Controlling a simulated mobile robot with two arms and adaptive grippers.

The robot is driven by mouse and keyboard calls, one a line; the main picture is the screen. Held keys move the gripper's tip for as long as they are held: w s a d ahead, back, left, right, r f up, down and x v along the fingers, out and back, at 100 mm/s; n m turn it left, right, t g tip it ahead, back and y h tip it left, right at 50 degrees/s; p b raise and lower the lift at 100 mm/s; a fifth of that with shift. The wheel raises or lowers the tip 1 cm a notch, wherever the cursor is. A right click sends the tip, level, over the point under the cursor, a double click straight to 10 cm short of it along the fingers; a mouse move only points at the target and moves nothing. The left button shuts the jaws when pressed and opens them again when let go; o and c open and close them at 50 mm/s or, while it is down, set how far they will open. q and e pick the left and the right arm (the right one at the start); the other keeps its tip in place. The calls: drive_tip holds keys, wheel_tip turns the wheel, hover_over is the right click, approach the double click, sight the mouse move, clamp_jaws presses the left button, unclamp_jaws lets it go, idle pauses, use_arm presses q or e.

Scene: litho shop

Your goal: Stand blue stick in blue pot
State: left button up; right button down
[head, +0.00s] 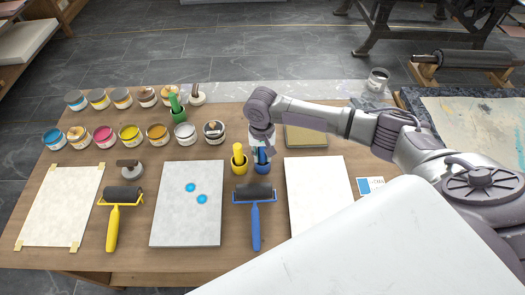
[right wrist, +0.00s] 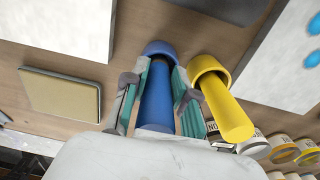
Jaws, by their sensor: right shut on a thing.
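The blue stick (right wrist: 157,98) is between the two fingers of my right gripper (right wrist: 160,80), which is shut on it. The blue pot (right wrist: 158,48) is just beyond the fingertips in the right wrist view. The stick's far end is at the pot's dark opening and looks to be inside it; how deep is hidden. In the head view my right gripper (head: 262,145) points down over the blue pot (head: 261,169), with part of the blue stick (head: 262,155) showing below it. My left gripper is not in view.
A yellow pot (head: 239,168) with a yellow stick (head: 238,151) stands close on the left. A blue roller (head: 255,215) lies just in front. A green stick (head: 175,103), several ink tins, a yellow roller (head: 112,224) and paper sheets (head: 187,220) occupy the table.

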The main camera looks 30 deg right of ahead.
drive_tip(key=c, duration=0.8)
unclamp_jaws()
drive_tip(key=shift+c, duration=0.2)
drive_tip(key=shift+r, duration=0.1)
wheel_tip(320, 180, up, 12)
drive_tip(key=shift+a+f, duration=0.1)
